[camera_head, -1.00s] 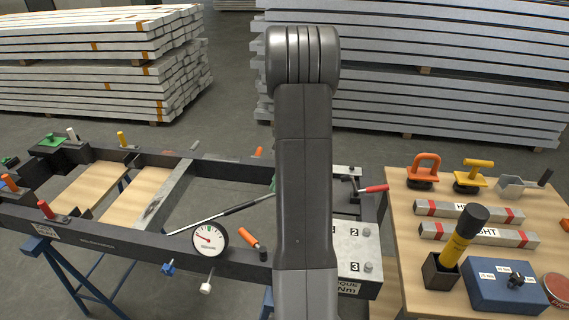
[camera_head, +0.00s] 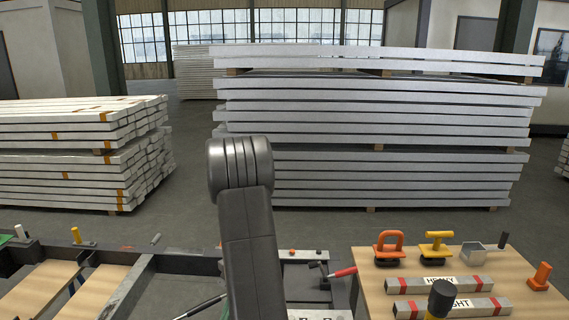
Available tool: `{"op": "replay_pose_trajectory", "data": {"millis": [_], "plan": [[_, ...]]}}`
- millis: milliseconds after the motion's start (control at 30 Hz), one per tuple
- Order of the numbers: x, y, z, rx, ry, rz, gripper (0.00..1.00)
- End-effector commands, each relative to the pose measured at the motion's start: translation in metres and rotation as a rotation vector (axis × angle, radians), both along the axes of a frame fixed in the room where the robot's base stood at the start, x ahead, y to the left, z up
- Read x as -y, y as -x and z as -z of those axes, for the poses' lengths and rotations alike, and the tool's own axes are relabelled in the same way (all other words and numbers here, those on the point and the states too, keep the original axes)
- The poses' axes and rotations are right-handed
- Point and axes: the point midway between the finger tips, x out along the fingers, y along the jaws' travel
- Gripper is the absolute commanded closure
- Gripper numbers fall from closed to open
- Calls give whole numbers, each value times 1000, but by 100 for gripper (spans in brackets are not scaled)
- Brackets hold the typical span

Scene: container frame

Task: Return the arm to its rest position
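My arm rises through the middle of the head view, a dark grey link with a rounded, ribbed joint at its top. It stands in front of the black container frame (camera_head: 140,262) and hides part of it. My gripper is not in the picture, so I cannot see its fingers or whether it holds anything.
A wooden table (camera_head: 372,292) at the right holds an orange-handled tool (camera_head: 389,248), a yellow-handled tool (camera_head: 436,247), a scoop (camera_head: 473,252), red-banded bars (camera_head: 440,284) and a black-topped tool (camera_head: 441,299). Stacked beams (camera_head: 370,120) stand behind on open floor.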

Motion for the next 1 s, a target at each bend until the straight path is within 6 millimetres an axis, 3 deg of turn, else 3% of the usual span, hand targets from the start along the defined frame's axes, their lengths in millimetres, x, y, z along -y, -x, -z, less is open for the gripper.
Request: {"op": "replay_pose_trajectory", "data": {"millis": [300, 767, 1000], "plan": [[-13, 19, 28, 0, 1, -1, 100], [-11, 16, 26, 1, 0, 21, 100], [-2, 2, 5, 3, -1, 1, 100]]}}
